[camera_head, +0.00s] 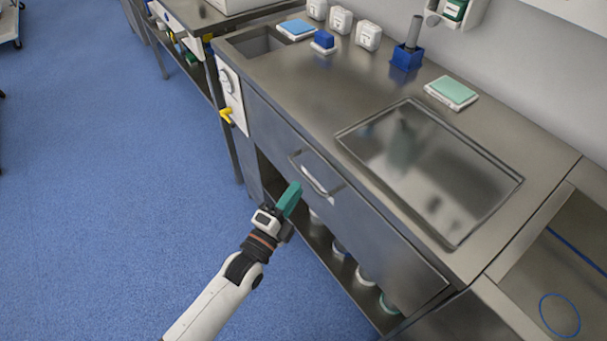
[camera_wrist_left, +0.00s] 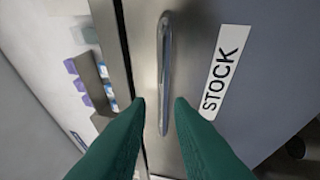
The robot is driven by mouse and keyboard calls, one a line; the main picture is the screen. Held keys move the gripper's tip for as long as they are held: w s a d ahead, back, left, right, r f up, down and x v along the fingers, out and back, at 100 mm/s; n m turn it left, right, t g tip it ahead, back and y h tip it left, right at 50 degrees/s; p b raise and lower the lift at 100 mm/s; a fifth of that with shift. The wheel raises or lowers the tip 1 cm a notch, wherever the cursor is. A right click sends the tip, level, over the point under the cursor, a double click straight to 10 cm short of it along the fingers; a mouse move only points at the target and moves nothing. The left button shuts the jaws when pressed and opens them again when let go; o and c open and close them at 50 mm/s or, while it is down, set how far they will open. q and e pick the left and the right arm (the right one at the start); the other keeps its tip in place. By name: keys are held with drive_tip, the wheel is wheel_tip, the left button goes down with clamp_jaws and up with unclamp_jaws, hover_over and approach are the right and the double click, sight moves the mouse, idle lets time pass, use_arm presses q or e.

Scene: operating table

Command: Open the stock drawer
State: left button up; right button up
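The stock drawer (camera_head: 352,194) is a wide steel front under the counter, and it looks shut. Its metal bar handle (camera_head: 315,174) is near the middle of the front. In the left wrist view the handle (camera_wrist_left: 164,70) runs up and down the picture, beside a white label (camera_wrist_left: 224,72) reading STOCK. My left gripper (camera_head: 297,187) has green fingers and is just in front of the handle. In the left wrist view its fingertips (camera_wrist_left: 160,102) are apart, one on each side of the handle's line, with nothing held. My right gripper is not in view.
The steel counter (camera_head: 310,88) above holds a sunken tray area (camera_head: 430,170), a blue holder (camera_head: 406,58) and small white containers (camera_head: 368,36). An open shelf below holds several jars (camera_head: 365,276). The blue floor (camera_head: 110,190) to the left is clear.

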sight(305, 175)
use_arm(q)
drive_tip(key=x, duration=0.6)
drive_tip(key=shift+f, duration=0.2)
drive_tip(key=shift+a, duration=0.1)
clamp_jaws()
